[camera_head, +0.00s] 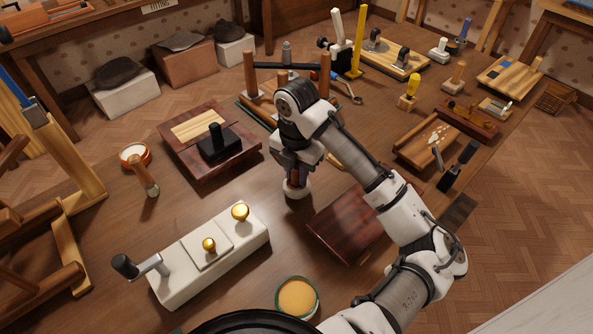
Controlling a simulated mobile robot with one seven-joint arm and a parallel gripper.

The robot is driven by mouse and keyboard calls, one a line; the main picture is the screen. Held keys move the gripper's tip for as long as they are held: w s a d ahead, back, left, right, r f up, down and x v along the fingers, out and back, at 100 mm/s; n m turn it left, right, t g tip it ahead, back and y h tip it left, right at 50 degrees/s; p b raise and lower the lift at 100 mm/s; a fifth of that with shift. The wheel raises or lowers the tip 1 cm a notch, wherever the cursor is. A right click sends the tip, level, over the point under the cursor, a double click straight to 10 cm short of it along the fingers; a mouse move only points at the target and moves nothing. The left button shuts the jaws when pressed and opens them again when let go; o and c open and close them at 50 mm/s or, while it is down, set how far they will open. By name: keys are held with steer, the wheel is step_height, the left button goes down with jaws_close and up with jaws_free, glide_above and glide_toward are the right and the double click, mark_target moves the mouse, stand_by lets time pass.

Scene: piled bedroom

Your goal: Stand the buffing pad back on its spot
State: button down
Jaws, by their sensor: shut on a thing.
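My gripper (296,173) points down over the middle of the workbench and is shut on the brown handle of what looks like the buffing pad (297,190). Its round white base shows just below my fingers, roughly upright. I cannot tell whether the base touches the bench top. My gripper and wrist hide most of the handle. No marked spot for the pad can be made out for certain.
A dark board with a black-handled block (218,143) lies left, a reddish-brown panel (350,222) right. A white box with brass knobs (180,275) and an amber tin (297,296) stand nearer. Bare bench (285,238) lies between. A wooden post stand (250,75) rises behind.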

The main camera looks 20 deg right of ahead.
steer(key=shift+f+b, duration=0.55)
steer(key=shift+f, duration=0.3)
steer(key=c, duration=1.1)
jaws_free()
steer(key=shift+r, duration=0.2)
step_height(320, 180, up, 8)
steer(key=p, duration=0.7)
steer(key=shift+f, duration=0.1)
